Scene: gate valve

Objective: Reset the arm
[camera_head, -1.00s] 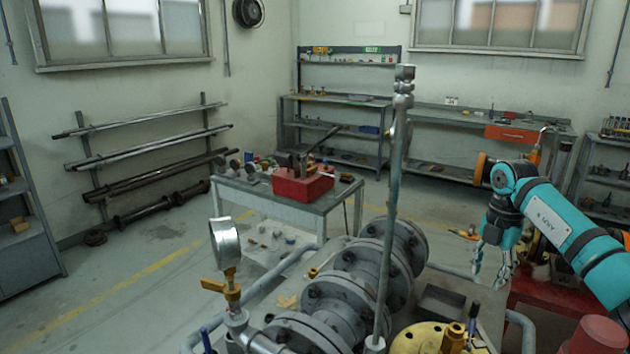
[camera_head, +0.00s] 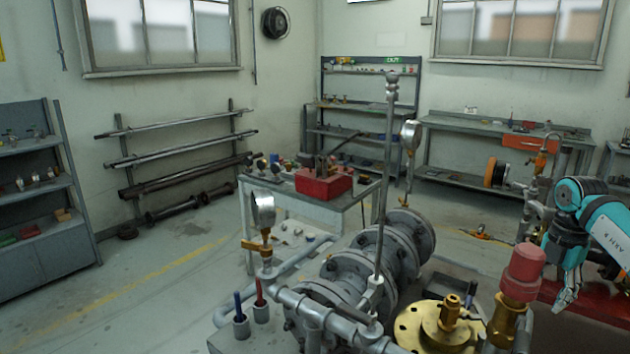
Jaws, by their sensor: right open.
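My right arm, teal and black, comes in at the right edge of the head view. Its gripper (camera_head: 567,285) hangs with the fingers pointing down, open, with nothing seen between them. It is to the right of the red-capped brass valve (camera_head: 523,272) and in front of a red surface (camera_head: 604,305). The grey flanged pipe assembly (camera_head: 350,270) stands left of the gripper, apart from it. A brass flange (camera_head: 425,328) lies at the front of the assembly. My left gripper is not in view.
Pressure gauges (camera_head: 263,208) (camera_head: 411,135) and a tall thin pipe (camera_head: 387,170) rise from the assembly. Behind stands a workbench with a red toolbox (camera_head: 323,183). Shelves (camera_head: 40,190) line the left side. Open floor (camera_head: 180,270) lies at left.

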